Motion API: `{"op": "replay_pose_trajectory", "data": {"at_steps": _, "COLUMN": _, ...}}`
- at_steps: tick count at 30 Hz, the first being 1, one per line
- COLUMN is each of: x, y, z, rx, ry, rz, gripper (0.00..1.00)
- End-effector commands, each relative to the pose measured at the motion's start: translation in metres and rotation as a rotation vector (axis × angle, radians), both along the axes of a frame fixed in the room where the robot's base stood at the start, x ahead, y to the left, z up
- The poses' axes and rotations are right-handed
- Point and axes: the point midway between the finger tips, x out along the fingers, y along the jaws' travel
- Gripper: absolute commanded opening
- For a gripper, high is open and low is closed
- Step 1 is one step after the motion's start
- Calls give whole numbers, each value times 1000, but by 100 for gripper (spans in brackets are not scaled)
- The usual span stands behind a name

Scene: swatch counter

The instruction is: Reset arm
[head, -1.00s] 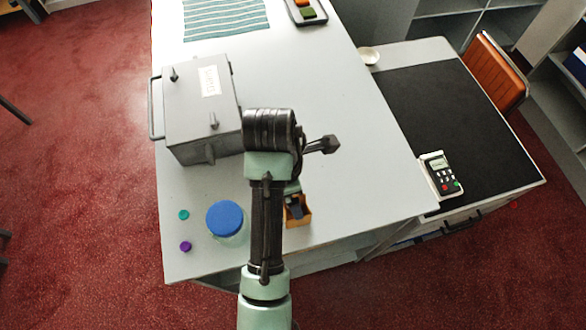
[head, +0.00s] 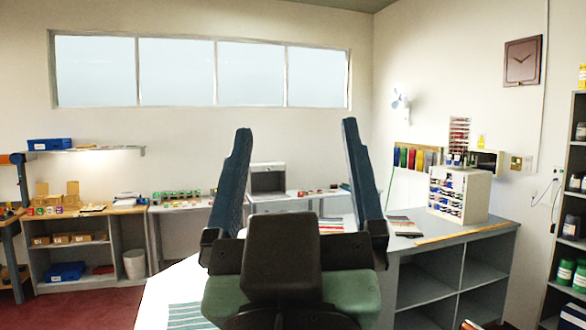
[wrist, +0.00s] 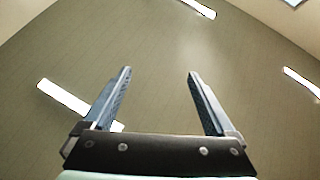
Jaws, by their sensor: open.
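My gripper (head: 296,185) stands raised in front of the head camera, with its two blue fingers pointing up and wide apart. Nothing is between the fingers. In the wrist view my gripper (wrist: 160,95) is also open and empty, and it faces the ceiling (wrist: 150,40) with its bright lights. The arm below the gripper hides part of the white counter (head: 155,295).
A striped cloth (head: 188,315) lies on the white counter at lower left. A grey shelf counter (head: 440,265) with a small drawer cabinet (head: 459,194) stands at right. A workbench (head: 85,218) with boxes is at far left. The air around the gripper is clear.

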Motion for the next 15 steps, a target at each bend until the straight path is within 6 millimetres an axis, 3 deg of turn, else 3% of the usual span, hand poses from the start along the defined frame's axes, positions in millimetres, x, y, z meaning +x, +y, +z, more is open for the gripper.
{"op": "replay_pose_trajectory", "data": {"at_steps": 1, "x": -16, "y": 0, "z": 15, "rx": 33, "ry": -67, "rz": 33, "gripper": 91}}
{"op": "replay_pose_trajectory", "data": {"at_steps": 5, "x": -37, "y": 2, "z": 32, "rx": 81, "ry": -150, "rz": 91, "gripper": 91}}
{"op": "replay_pose_trajectory", "data": {"at_steps": 15, "x": -38, "y": 2, "z": 33, "rx": 86, "ry": -156, "rz": 98, "gripper": 91}}
